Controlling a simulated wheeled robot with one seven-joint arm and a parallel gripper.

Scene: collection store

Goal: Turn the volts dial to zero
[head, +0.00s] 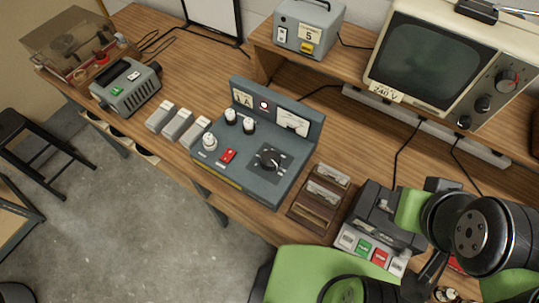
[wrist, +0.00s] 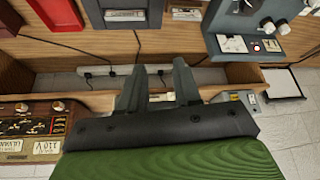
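A blue-grey bench power unit (head: 228,170) stands on the wooden bench in the middle of the head view. A large black dial (head: 268,158) with a dark scale sits on its sloping top; its label and exact pointer setting are too small to read. Smaller pale knobs, a red switch and a meter share the unit. Part of the unit (wrist: 264,37) shows at the upper right of the wrist view. My gripper (wrist: 158,82) is open and empty, its two grey fingers apart, away from the unit. In the head view my arm is at the lower right and the fingertips cannot be made out.
A brown slotted rack (head: 318,200) stands right of the unit, then a dark machine with coloured buttons (head: 377,250). Three grey blocks (head: 178,125) lie to its left. A shelf behind holds a screen instrument (head: 425,62) and a grey box (head: 307,27). Cables run behind.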

